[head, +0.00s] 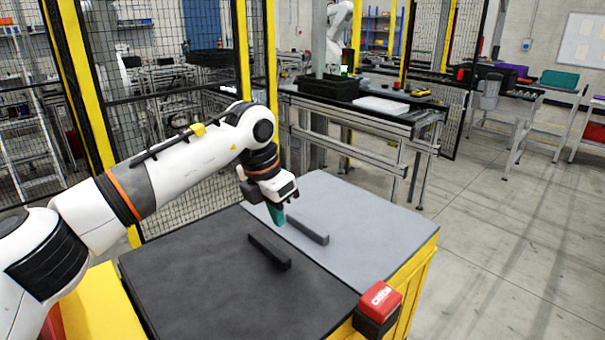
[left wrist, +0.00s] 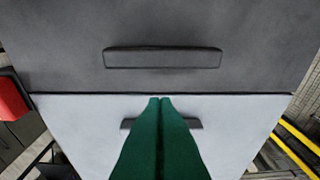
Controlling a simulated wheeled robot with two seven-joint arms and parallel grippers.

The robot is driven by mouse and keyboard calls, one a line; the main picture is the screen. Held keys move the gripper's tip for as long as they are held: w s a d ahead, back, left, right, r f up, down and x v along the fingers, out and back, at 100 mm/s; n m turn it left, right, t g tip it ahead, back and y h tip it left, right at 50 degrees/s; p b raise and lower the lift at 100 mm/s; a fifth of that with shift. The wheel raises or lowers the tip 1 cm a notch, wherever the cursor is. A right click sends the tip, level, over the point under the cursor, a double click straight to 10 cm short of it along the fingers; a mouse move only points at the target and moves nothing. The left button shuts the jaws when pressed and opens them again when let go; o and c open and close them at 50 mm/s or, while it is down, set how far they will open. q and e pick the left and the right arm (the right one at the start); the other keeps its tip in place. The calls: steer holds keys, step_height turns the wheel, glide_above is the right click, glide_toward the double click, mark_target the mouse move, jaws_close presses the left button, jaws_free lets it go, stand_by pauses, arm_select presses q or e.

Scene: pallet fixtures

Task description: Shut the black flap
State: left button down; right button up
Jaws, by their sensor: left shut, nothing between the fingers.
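The black flap (head: 200,270) lies flat on top of the yellow-sided box, looking level with the light grey flap (head: 370,222) beside it. A dark bar handle (head: 269,251) stands on the black flap near the seam. In the left wrist view the black flap (left wrist: 60,50) fills the upper part, with its handle (left wrist: 163,57) across it. My left gripper (head: 279,223), with green fingers, is shut and empty. It points down near the seam, close to the grey flap's handle (head: 307,229).
A red and black device (head: 378,305) sits at the box's front right corner. Yellow posts and mesh fencing (head: 170,90) stand behind the box. A conveyor table (head: 370,115) with a black bin is farther back.

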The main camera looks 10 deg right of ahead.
arm_select(q)
steer(key=w+d+r+p, duration=0.1)
steer(key=w+d+r, duration=0.2)
steer(key=d+r, duration=0.3)
steer(key=shift+w+r+p, duration=0.35)
steer(key=shift+f, duration=0.1)
